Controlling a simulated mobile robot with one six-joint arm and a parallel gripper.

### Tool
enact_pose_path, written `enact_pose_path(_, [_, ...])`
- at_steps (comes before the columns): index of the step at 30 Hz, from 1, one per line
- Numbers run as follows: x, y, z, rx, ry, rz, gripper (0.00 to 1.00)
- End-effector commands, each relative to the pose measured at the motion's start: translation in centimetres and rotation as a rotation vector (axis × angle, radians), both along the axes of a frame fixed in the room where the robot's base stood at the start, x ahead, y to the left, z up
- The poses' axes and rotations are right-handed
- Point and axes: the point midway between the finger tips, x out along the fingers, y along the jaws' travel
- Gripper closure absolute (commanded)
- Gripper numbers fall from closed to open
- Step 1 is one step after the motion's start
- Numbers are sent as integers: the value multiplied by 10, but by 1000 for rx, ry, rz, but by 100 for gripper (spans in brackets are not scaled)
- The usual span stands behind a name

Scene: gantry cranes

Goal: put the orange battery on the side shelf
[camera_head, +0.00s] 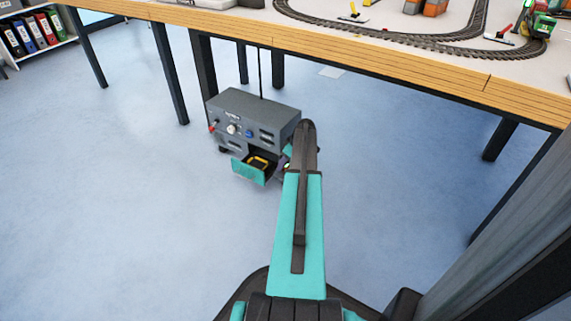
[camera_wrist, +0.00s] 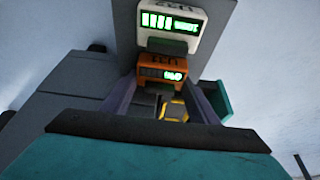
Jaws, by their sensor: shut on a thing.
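In the wrist view, the orange battery (camera_wrist: 152,69), with a green-lit display on its end, sits between the two fingers of my gripper (camera_wrist: 164,84). My gripper is shut on it. A white battery (camera_wrist: 173,22) with several green bars is just beyond it, close to a grey surface. In the head view, my arm reaches to the right side of a dark grey machine (camera_head: 252,117) under the table. My gripper and the orange battery are mostly hidden there by my arm. I cannot make out the side shelf for certain.
A teal-fronted drawer (camera_head: 248,171) stands open low on the machine, with a yellow-edged thing inside; its teal part also shows in the wrist view (camera_wrist: 216,103). The wooden table (camera_head: 350,52) with toy train track is above and behind. Open blue floor lies left.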

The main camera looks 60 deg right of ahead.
Motion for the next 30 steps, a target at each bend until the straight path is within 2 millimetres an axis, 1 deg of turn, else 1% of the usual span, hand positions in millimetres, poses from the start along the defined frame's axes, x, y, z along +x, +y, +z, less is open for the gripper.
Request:
enact_pose_path(11, [-2, -2, -2, 0, 0, -2, 77])
enact_pose_path(12, [-2, -2, -3, 0, 0, -2, 44])
enact_pose_path(14, [-2, -2, -2, 0, 0, -3, 34])
enact_pose_path(15, [-2, -2, -2, 0, 0, -3, 27])
enact_pose_path(26, [-3, -2, -1, 0, 0, -3, 27])
enact_pose_path(30, [-5, -2, 6, 1, 0, -4, 27])
